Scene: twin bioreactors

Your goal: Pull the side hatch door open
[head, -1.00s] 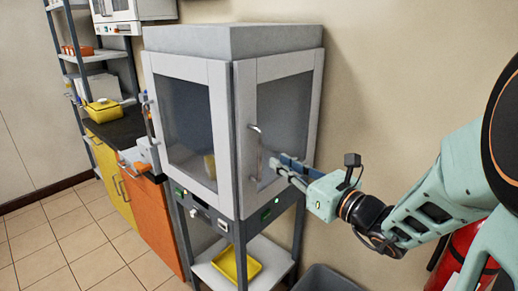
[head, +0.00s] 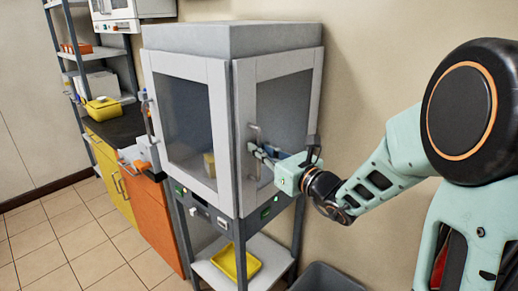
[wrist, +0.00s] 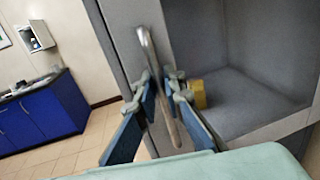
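The side hatch door (head: 243,95) is the white-framed glazed door on the right face of the grey cabinet. It looks closed in the head view. Its upright metal bar handle (head: 254,134) is on the door's left frame; the handle also shows in the wrist view (wrist: 149,50). My gripper (head: 258,153) is at the handle, reaching in from the right. In the wrist view my gripper (wrist: 161,84) has its blue fingers on either side of the bar, with a gap visible between them. Contact with the bar cannot be made out.
A yellow block (wrist: 197,94) shows inside the cabinet. A yellow tray (head: 236,263) lies on the shelf below. A dark bin (head: 325,278) stands on the floor under my arm. The beige wall is close behind the cabinet's right side. Tiled floor at left is open.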

